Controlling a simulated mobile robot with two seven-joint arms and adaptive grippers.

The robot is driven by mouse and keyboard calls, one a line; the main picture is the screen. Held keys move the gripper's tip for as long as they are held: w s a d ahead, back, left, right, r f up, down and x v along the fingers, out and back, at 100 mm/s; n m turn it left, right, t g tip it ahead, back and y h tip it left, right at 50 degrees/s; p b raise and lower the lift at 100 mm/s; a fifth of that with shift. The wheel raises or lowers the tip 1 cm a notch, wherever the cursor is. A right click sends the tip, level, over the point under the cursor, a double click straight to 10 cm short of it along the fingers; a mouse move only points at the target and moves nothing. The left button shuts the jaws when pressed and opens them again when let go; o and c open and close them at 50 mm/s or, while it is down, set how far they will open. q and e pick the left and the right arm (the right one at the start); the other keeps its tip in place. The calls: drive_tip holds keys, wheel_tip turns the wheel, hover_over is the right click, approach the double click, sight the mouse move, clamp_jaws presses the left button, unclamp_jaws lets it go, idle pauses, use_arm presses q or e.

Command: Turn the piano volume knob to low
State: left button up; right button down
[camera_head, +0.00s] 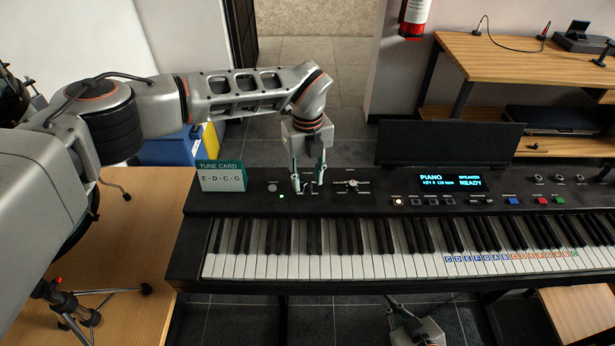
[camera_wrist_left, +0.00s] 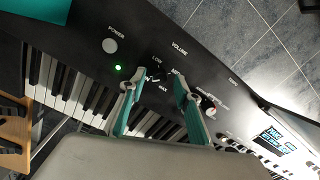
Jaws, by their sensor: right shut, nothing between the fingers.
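The black piano (camera_head: 235,200) spans the middle of the head view, with its display reading PIANO and READY. My left gripper (camera_head: 308,183) points down at the panel's volume area, right of the power button. In the left wrist view, the left gripper's teal fingers (camera_wrist_left: 157,88) are spread apart. The small dark volume knob (camera_wrist_left: 153,77) sits between them, near the left finger, with LOW, MED and MAX marks around it. Its pointer direction and any finger contact are unclear. My right gripper (camera_head: 391,300) is shut and empty, low in front of the keyboard.
The power button (camera_wrist_left: 110,46) has a lit green light beside it. Another knob (camera_head: 352,184) stands right of the left gripper. A tune card (camera_head: 222,177) reading E-D-C-G stands at the panel's left end. A wooden table (camera_head: 140,210) is at left, wooden shelves (camera_head: 480,60) at back right.

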use_arm(q)
drive_tip(key=shift+f, duration=0.3)
use_arm(e)
drive_tip(key=shift+w+r, duration=0.25)
drive_tip(key=shift+r, duration=0.15)
use_arm(q)
clamp_jaws()
use_arm(e)
drive_tip(key=shift+f, duration=0.1)
use_arm(q)
drive_tip(key=shift+m, duration=0.3)
use_arm(e)
drive_tip(key=shift+s+f, duration=0.15)
drive_tip(key=shift+f, duration=0.15)
